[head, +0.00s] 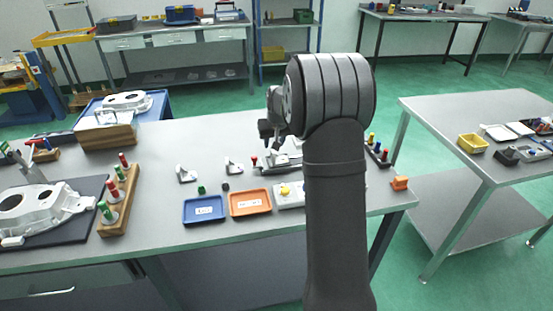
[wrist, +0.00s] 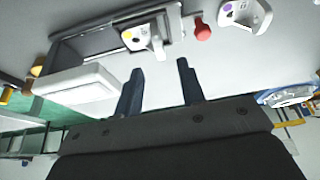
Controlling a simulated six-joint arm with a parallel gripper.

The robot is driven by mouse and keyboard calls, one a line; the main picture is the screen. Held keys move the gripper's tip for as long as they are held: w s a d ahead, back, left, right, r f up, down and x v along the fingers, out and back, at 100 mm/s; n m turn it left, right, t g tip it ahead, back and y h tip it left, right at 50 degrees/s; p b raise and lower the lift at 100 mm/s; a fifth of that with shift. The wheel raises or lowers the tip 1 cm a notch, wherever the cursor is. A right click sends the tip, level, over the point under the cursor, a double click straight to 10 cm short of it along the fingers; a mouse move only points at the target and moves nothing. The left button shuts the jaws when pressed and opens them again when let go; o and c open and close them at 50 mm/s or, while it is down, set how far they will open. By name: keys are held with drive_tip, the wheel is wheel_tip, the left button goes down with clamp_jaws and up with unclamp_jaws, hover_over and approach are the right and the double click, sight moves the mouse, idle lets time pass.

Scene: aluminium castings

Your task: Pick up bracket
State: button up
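Two pale metal brackets stand on the table in the head view, one at the left (head: 186,174) and one closer to the arm (head: 234,167). The wrist view shows a bracket with a purple dot (wrist: 240,14) at the top right. It also shows a pale part with a yellow dot (wrist: 143,37), seated at a grey fixture (wrist: 83,47). My gripper (wrist: 160,68) is open, with nothing between its two dark fingers. Its tips point toward the fixture area, short of the yellow-dotted part. In the head view my arm hides much of the gripper and fixture.
A red knob (wrist: 202,30) sits between the fixture and the purple-dotted bracket. A blue tray (head: 204,209) and an orange tray (head: 250,203) lie at the table's front. A wooden rack (head: 118,200) of coloured-handled tools and a large casting (head: 45,208) are left.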

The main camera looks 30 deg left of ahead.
sight(273, 151)
drive_tip(key=shift+x, duration=3.9)
clamp_jaws()
